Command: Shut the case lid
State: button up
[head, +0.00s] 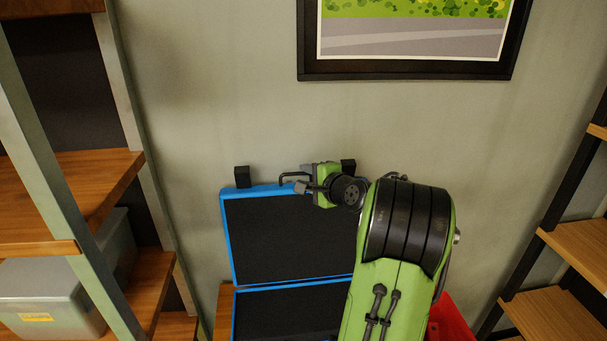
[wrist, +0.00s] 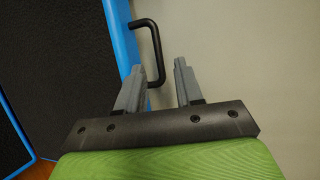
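The blue case stands open, its lid (head: 285,235) with a dark inner face raised near the wall. The case base (head: 285,308) has a dark inside and is partly hidden by my arm and cut by the lower picture edge. A black bent handle (head: 287,177) sits on the lid's top edge; it also shows in the wrist view (wrist: 158,55). My gripper (head: 304,180) is at the lid's top edge beside the handle. In the wrist view my gripper (wrist: 159,68) is open, with the handle's lower end between its fingers. I cannot tell whether they touch.
Black blocks (head: 242,176) show at the lid's top edge. The case rests on a wooden surface (head: 224,310). A red container (head: 452,320) is partly hidden right of my arm. Shelves stand left (head: 70,190) and right (head: 560,315). A framed picture (head: 410,73) hangs above.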

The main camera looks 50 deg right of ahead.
jog(key=x, duration=0.2)
jog(key=shift+w+d+f, duration=0.1)
jog(key=shift+w, duration=0.25)
grip_shut()
dwell(1.1)
